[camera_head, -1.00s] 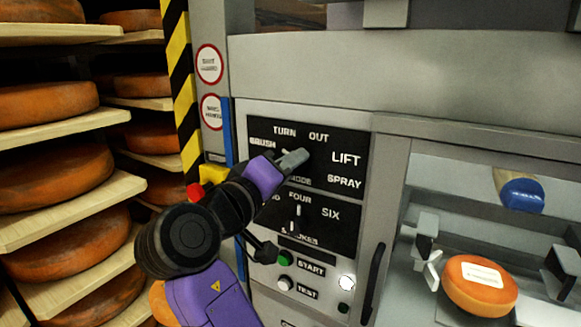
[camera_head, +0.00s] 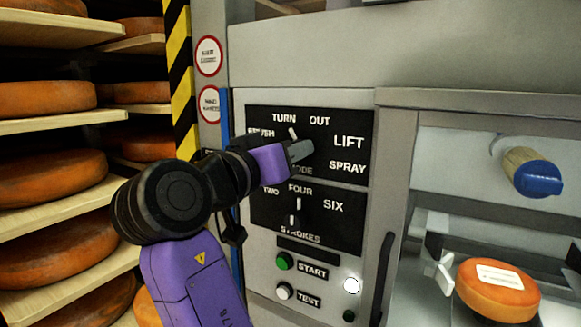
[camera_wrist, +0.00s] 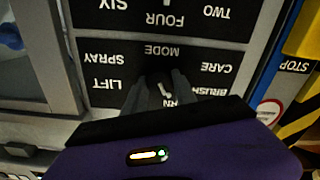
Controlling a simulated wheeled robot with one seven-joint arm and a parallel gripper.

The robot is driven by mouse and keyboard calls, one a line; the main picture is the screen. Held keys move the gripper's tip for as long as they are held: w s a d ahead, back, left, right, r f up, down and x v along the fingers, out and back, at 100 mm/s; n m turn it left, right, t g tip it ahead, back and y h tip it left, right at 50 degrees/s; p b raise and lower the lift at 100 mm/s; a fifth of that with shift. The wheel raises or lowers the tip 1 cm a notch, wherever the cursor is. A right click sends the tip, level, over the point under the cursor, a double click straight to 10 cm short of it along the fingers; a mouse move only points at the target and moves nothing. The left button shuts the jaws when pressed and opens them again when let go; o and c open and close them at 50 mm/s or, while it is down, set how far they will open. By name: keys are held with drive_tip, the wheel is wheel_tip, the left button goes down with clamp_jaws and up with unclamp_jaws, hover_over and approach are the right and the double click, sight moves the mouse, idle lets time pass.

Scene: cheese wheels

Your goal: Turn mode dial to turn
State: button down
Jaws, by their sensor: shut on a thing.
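The mode dial (camera_wrist: 164,90) is on the upper black panel (camera_head: 363,122), ringed by labels including BRUSH, TURN, OUT, LIFT and SPRAY. My gripper (camera_head: 302,150) reaches it from the left, its fingers closed around the knob. The wrist view shows both fingers (camera_wrist: 162,84) on either side of the knob, which is mostly hidden. The dial's white pointer mark (camera_head: 293,132) points up toward the TURN label (camera_head: 284,117). In the wrist view the fingers cover part of that label.
Below is the strokes dial (camera_head: 298,212), its mark toward FOUR. A green START button (camera_head: 283,261) and white TEST button (camera_head: 284,291) sit lower. At right, an orange cheese wheel (camera_head: 490,301) lies under a blue-ended brush (camera_head: 535,177). Cheese shelves (camera_head: 60,123) stand left.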

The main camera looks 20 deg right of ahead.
drive_tip(key=shift+m+b, duration=0.45)
drive_tip(key=shift+m, duration=0.15)
drive_tip(key=c, duration=1)
unclamp_jaws()
drive_tip(key=b+v, duration=0.1)
drive_tip(key=v, duration=0.6)
drive_tip(key=shift+s+a, duration=0.3)
drive_tip(key=shift+r, duration=0.1)
